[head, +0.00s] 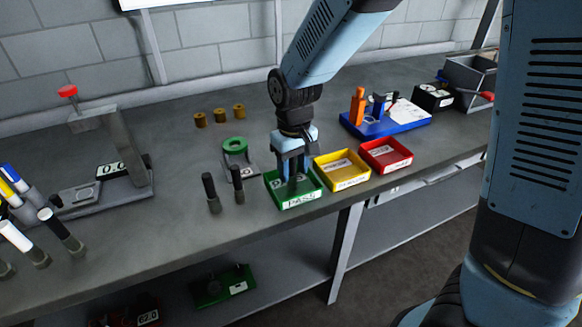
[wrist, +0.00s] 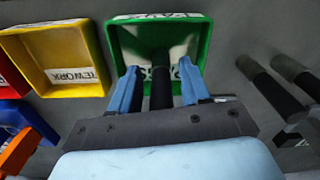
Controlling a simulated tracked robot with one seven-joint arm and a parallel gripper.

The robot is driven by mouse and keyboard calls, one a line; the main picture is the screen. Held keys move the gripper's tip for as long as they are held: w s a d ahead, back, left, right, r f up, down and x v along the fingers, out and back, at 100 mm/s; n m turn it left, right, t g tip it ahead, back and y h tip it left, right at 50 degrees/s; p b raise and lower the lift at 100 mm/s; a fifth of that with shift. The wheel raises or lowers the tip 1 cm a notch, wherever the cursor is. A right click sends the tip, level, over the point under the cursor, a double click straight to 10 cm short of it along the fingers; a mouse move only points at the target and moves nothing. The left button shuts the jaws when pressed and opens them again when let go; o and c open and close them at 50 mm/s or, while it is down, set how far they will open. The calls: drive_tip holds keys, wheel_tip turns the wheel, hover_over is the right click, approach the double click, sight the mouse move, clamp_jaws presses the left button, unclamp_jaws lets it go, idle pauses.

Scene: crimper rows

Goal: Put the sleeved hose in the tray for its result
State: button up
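My gripper (head: 292,172) points down over the green tray (head: 300,202), labelled PASS. In the wrist view its blue fingers (wrist: 159,68) are apart. A dark hose (wrist: 161,88) lies between them, with gaps on both sides. The hose is over or in the green tray (wrist: 208,45); I cannot tell whether it touches the floor. In the head view the fingers mostly hide it. The yellow tray (head: 345,183), whose label reads REWORK in the wrist view, and the red tray (head: 388,168) are to the right and look empty.
Two dark hoses (head: 211,193) stand just left of the green tray. A holder with a green ring (head: 234,146) is behind them. A blue tool stand (head: 390,125) is behind the red tray. A gauge (head: 112,169) and more hoses (head: 62,232) are at left. The bench's front edge is close.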

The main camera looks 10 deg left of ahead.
drive_tip(key=shift+o, duration=0.2)
drive_tip(key=shift+r, duration=0.15)
wheel_tip(320, 180, up, 12)
drive_tip(key=shift+f, duration=0.1)
idle(0.4)
drive_tip(key=s+d+r+m+t+y, duration=0.15)
drive_tip(key=d+r, duration=0.25)
drive_tip(key=d, duration=0.5)
drive_tip(key=d+r+m+t, duration=0.1)
drive_tip(key=d+r+m, duration=0.15)
drive_tip(key=d, duration=0.55)
drive_tip(key=s+d+r+m+t+h, duration=0.1)
drive_tip(key=s+d+r+m+t, duration=0.1)
drive_tip(key=s+d, duration=0.7)
drive_tip(key=d+m+t, duration=0.1)
drive_tip(key=d+m, duration=0.1)
drive_tip(key=d, duration=0.1)
drive_tip(key=shift+d+r, duration=0.35)
drive_tip(key=shift+r, duration=0.05)
drive_tip(key=shift+h, duration=0.25)
